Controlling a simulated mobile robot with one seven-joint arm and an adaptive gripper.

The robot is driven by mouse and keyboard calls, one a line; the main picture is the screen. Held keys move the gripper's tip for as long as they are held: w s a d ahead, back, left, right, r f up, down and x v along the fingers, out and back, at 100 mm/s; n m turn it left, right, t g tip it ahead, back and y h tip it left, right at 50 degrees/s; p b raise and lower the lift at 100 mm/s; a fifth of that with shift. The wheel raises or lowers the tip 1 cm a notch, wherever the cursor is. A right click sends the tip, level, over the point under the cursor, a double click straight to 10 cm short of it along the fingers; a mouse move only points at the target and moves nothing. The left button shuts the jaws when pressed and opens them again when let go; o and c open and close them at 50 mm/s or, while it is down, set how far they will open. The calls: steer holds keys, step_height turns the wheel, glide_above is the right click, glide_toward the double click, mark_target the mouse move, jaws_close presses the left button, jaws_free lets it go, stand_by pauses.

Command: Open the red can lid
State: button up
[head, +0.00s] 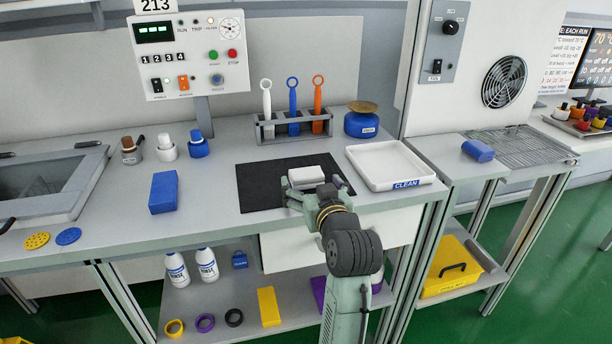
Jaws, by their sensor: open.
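I cannot make out a red can or a red can lid in the head view. The only can-like container I see is a squat blue one (361,125) with a tan-gold top, at the back of the bench. My gripper (312,190) is open, low over the black mat (262,188) at the bench's front. A small white block (306,175) lies on the mat just beyond the fingers. My gripper partly overlaps its near side, and I cannot tell whether they touch.
A rack (285,128) holds white, blue and orange tools. A white tray (388,166) marked CLEAN stands right of the mat, a blue block (163,192) left. Small bottles (166,148) stand at the back left. A yellow bin (462,268) sits on the lower right shelf.

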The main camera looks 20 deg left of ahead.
mark_target(308, 175)
steer(key=x, duration=0.1)
steer(key=p+x, duration=0.1)
steer(key=x, duration=0.2)
steer(key=shift+w+a+r+p, duration=0.25)
steer(key=shift+r+p, duration=0.05)
steer(key=shift+r, duration=0.05)
steer(key=shift+w+a+f, duration=0.1)
steer(key=shift+w, duration=0.2)
steer(key=c, duration=1.2)
steer(key=shift+c, duration=0.2)
